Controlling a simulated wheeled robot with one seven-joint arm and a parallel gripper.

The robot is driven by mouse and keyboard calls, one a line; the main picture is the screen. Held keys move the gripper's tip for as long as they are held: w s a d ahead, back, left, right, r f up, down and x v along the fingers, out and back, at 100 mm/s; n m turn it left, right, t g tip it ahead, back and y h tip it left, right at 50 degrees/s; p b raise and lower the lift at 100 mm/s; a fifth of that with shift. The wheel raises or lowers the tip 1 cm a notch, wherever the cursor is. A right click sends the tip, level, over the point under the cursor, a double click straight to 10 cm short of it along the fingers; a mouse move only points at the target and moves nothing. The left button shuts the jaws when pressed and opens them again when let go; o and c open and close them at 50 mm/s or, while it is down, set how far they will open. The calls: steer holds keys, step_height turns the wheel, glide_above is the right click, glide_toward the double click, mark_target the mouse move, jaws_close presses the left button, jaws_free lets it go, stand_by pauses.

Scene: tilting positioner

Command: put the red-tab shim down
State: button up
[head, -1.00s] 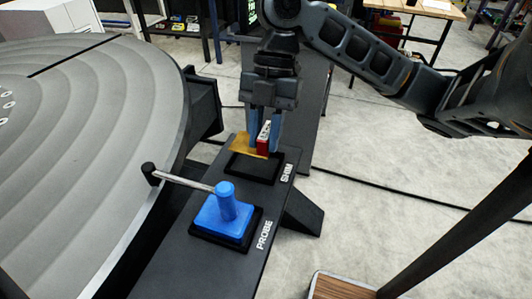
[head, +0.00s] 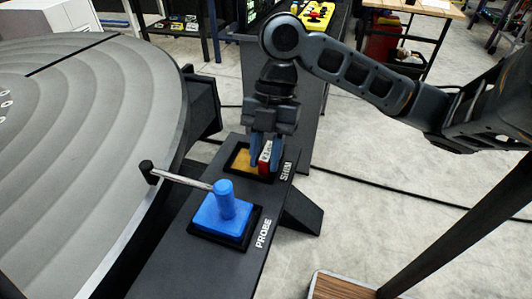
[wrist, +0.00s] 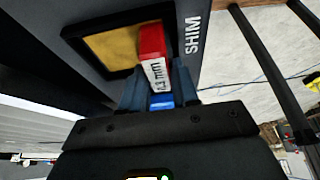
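The shim (head: 243,160) is a yellow plate with a red tab (head: 265,153) that carries a white label. The plate lies within the black frame marked SHIM (head: 270,179) on the dark shelf. My gripper (head: 264,160) points down over the frame, its blue-grey fingers on either side of the tab. In the wrist view the tab (wrist: 151,42) stands between the fingers, and the yellow plate (wrist: 108,47) lies inside the frame's rim. The fingers look closed on the tab; their contact is partly hidden.
A blue probe block (head: 224,212) with a rod sits in the PROBE holder, nearer on the same shelf (head: 190,262). A large grey round table (head: 90,130) stands at the left. Open floor (head: 370,215) lies to the right.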

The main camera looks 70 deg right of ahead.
steer(key=o, duration=0.3)
steer(key=shift+s, duration=0.1)
steer(key=v, duration=1.2)
steer(key=shift+p, duration=0.35)
steer(key=shift+r, duration=0.1)
